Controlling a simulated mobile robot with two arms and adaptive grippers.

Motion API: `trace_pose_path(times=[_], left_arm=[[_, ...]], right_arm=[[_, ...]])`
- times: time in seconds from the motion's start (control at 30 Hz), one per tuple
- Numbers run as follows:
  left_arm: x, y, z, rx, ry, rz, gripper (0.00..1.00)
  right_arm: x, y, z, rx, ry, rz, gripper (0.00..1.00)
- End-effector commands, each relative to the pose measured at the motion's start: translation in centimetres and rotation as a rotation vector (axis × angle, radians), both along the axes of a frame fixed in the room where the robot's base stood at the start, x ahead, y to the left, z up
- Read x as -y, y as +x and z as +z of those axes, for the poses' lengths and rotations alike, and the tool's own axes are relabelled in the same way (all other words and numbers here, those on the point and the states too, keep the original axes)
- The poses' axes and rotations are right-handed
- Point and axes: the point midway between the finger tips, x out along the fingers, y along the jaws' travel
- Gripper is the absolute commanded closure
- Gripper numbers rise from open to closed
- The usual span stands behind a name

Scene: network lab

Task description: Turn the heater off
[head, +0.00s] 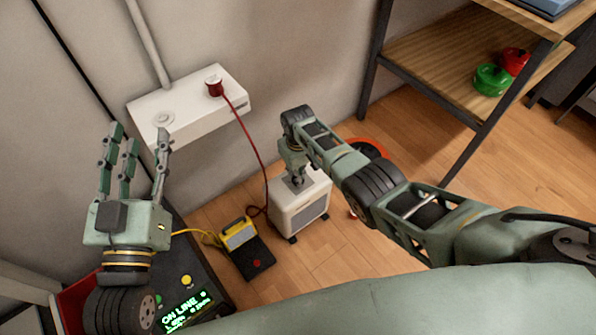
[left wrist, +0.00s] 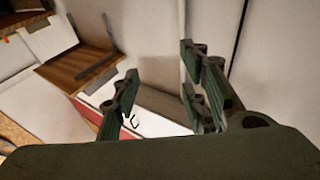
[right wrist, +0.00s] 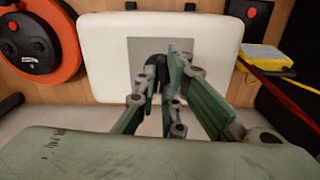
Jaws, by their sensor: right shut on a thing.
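The heater (head: 303,214) is a small white box on short dark feet, standing on the wood floor near the wall. In the right wrist view its white top (right wrist: 103,45) has a grey panel (right wrist: 142,47) with a dark knob (right wrist: 158,63). My right gripper (head: 297,181) reaches down onto this panel. In the right wrist view its fingers (right wrist: 165,82) are closed around the knob and partly hide it. My left gripper (head: 136,142) is raised at the left, fingers spread and empty, away from the heater; its open fingers also show in the left wrist view (left wrist: 160,92).
A red plug (head: 214,87) sits in a white wall box (head: 185,110); its red cord hangs towards the floor by the heater. An orange reel (right wrist: 40,45) stands beside the heater. A yellow device (head: 239,233) is on the other side. A shelf (head: 430,55) stands at right.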

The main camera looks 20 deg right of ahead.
Motion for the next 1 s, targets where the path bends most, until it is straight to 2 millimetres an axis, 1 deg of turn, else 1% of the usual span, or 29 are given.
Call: trace_pose_path(times=[0.2, 0.43, 0.7, 1.0], left_arm=[[-0.2, 0.2, -1.9, -0.098, 0.026, 0.005, 0.60], [-0.4, 0.2, -3.3, -0.161, 0.042, 0.010, 0.60], [-0.5, 0.2, -4.1, -0.199, 0.053, 0.012, 0.60], [-0.5, 0.2, -4.3, -0.209, 0.055, 0.012, 0.60]], right_arm=[[0.0, 0.0, 0.1, -0.002, 0.000, 0.205, 1.00], [0.0, 0.0, 0.0, -0.001, 0.000, 0.423, 1.00], [0.0, 0.0, 0.0, -0.001, -0.001, 0.677, 1.00], [0.0, 0.0, 0.0, -0.001, 0.000, 0.914, 1.00]])
